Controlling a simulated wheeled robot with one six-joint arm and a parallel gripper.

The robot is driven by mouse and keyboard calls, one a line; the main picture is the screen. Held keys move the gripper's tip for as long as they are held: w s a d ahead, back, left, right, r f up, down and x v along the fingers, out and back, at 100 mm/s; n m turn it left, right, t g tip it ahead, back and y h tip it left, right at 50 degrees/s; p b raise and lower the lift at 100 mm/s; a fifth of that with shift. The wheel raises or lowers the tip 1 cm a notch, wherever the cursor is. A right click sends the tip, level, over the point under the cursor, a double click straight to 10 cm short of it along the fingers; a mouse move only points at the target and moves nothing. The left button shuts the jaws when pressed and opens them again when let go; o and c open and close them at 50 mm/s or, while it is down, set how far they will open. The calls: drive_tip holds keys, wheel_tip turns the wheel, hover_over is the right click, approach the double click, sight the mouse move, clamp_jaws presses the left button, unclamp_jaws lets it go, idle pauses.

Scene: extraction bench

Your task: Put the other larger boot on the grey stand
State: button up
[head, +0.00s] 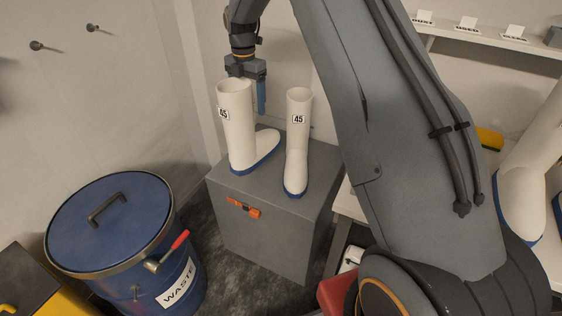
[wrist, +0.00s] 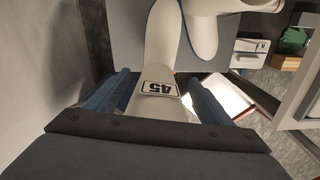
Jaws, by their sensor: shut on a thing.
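A white boot with a blue sole and a 45 label (head: 236,125) is upright over the left part of the grey stand (head: 262,235). Its sole appears to rest on the stand's top. My gripper (head: 248,84) is at its upper shaft and shut on it; in the wrist view the labelled shaft (wrist: 162,62) lies between the two blue fingers (wrist: 160,96). A second white boot labelled 45 (head: 297,140) stands upright to its right on the same stand, apart from it. It also shows in the wrist view (wrist: 203,38).
A blue waste bin (head: 112,225) with a red-handled lever stands left of the stand. Another white boot (head: 522,195) is at the right edge, partly cut off. My arm hides much of the bench. A wall shelf with cards (head: 470,32) is at upper right.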

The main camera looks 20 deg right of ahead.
drive_tip(key=shift+n, duration=0.8)
drive_tip(key=w+f, duration=0.1)
drive_tip(key=f, duration=0.1)
drive_tip(key=w+d+f+p, duration=0.1)
drive_tip(key=f, duration=0.1)
drive_tip(key=d+f, duration=0.1)
drive_tip(key=shift+w+d+f+p, duration=0.1)
drive_tip(key=shift+w+f+p, duration=0.25)
drive_tip(key=shift+w+f, duration=0.05)
drive_tip(key=shift+f+p, duration=0.65)
drive_tip(key=shift+f, duration=1.65)
drive_tip(key=o, duration=2.1)
drive_tip(key=shift+f, duration=0.1)
